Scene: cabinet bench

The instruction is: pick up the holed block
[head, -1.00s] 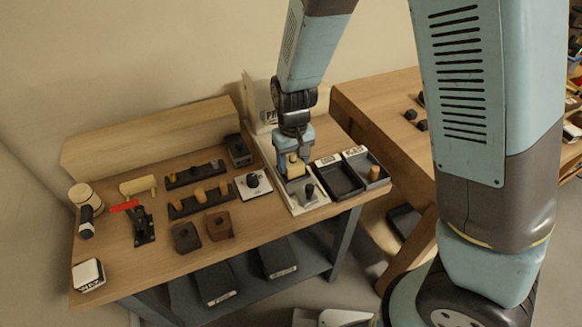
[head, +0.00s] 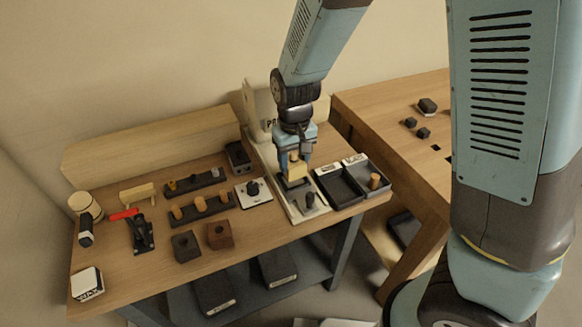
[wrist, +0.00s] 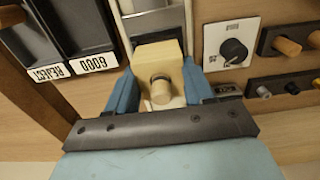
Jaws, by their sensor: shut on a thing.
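My gripper (head: 298,172) is shut on a pale wooden block (head: 297,171) over a white fixture (head: 318,210) near the right end of the bench. In the wrist view the block (wrist: 158,58) sits between the two blue fingers of my gripper (wrist: 159,75). A round tan peg-like end (wrist: 160,91) shows at the block's near side; I cannot tell whether it sits in a hole. A dark square seat is just below the block, and contact with it is unclear. A dark block (head: 185,246) and a brown block (head: 220,235) with dark tops stand at the bench front.
Two black trays (head: 341,187) marked GOOD and REJECT (wrist: 88,64) stand right of the fixture. A white dial plate (head: 254,192) and peg racks (head: 200,206) lie to the left. A pale board (head: 150,142) backs the bench.

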